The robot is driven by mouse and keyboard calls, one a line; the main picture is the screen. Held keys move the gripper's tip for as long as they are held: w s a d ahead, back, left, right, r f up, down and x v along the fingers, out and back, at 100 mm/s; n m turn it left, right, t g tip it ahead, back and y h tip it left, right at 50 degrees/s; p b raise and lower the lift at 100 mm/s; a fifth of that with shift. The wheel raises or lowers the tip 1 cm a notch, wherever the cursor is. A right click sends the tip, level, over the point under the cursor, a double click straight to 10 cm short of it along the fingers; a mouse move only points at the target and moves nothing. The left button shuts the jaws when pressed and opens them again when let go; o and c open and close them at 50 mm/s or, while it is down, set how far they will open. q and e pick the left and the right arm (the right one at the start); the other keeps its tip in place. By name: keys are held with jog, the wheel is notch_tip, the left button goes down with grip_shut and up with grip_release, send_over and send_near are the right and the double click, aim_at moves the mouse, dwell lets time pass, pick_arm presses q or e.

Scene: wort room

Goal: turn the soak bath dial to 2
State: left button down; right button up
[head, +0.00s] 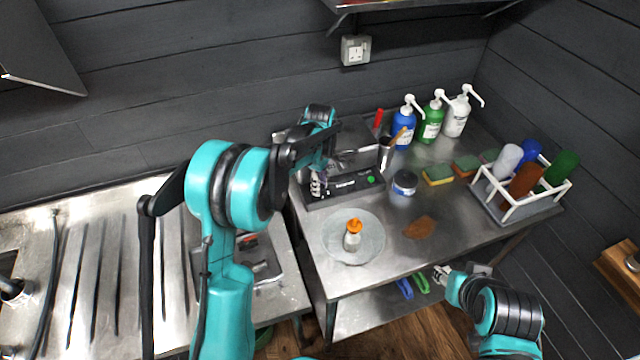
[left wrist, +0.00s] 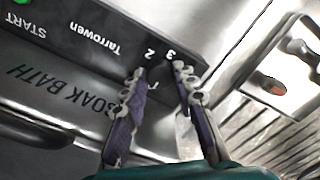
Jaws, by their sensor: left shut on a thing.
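The soak bath (head: 350,130) is a steel box with a black front panel (head: 348,187) on the steel table. A green button sits at the panel's right end. The left wrist view shows the panel upside down, with START, Tarrowen and the numbers 2 and 3. My left gripper (head: 317,186) is at the panel's left end. In the left wrist view its fingertips (left wrist: 161,70) close around the dial's place below the 2 and 3. The dial and its pointer are hidden, so its setting cannot be read. My right gripper (head: 442,274) hangs by the table's front edge, away from the bath.
A brown spill (head: 419,228), a tub (head: 404,183), sponges (head: 438,175), pump bottles (head: 403,128) and a white rack (head: 512,205) are to the right. A drainboard (head: 95,270) is at left.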

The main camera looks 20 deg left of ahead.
pick_arm(q)
jog(key=m, duration=0.3)
jog(key=shift+m, duration=0.3)
jog(key=m, duration=0.3)
jog(key=shift+m, duration=0.3)
jog(key=m, duration=1.1)
jog(key=shift+m, duration=2.4)
jog(key=c, duration=1.2)
grip_release()
